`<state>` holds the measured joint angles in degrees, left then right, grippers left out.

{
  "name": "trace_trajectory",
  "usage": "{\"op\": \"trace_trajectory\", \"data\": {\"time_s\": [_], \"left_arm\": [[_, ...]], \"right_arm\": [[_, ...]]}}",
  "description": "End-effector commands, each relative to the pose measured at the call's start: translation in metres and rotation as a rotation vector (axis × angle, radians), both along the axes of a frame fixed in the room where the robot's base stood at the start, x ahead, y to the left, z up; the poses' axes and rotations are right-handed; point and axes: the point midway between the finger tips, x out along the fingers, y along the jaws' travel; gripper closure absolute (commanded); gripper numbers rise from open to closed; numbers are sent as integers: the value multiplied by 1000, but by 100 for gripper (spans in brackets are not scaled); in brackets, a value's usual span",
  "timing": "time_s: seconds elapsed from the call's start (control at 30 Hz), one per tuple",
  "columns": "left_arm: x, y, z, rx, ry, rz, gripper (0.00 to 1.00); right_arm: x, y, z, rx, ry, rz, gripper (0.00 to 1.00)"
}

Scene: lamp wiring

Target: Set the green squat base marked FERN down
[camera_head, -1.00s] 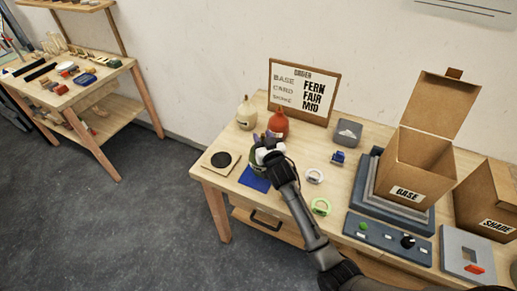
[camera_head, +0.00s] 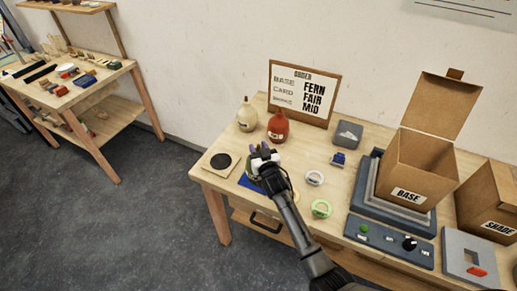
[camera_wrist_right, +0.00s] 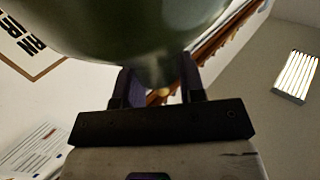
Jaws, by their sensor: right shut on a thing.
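The green base (camera_wrist_right: 150,25) fills the top of the right wrist view as a smooth rounded body. Its narrow part sits between the fingers of my right gripper (camera_wrist_right: 157,88), which is shut on it. In the head view my right gripper (camera_head: 262,155) is over the left front part of the table, above a blue mat (camera_head: 249,184). There the gripper and arm hide most or all of the base, and I cannot tell whether it touches the mat. Its FERN mark is not visible. My left gripper is not in view.
A cream base (camera_head: 247,116) and a red base (camera_head: 278,124) stand just behind. A square pad with a black disc (camera_head: 221,161) lies to the left. White (camera_head: 315,178) and green (camera_head: 321,209) rings lie right. An open BASE box (camera_head: 415,165) stands further right.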

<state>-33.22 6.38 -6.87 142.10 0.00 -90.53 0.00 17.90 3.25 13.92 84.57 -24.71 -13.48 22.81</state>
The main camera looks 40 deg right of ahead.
Motion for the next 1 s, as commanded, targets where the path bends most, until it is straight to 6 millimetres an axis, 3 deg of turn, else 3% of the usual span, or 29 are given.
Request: {"op": "trace_trajectory", "data": {"time_s": [0.17, 0.2, 0.43, 0.77, 1.0], "left_arm": [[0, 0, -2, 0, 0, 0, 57], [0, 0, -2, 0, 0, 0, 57], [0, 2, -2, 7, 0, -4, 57], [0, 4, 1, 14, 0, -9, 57], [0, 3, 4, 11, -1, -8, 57]], "right_arm": [[1, 0, 0, -1, -6, 1, 100], [0, 0, -3, 1, 0, 0, 62], [0, 0, -2, 0, 0, 0, 40], [0, 0, 2, -1, 0, 0, 38], [-35, 13, 0, 1, 1, 1, 38]]}}
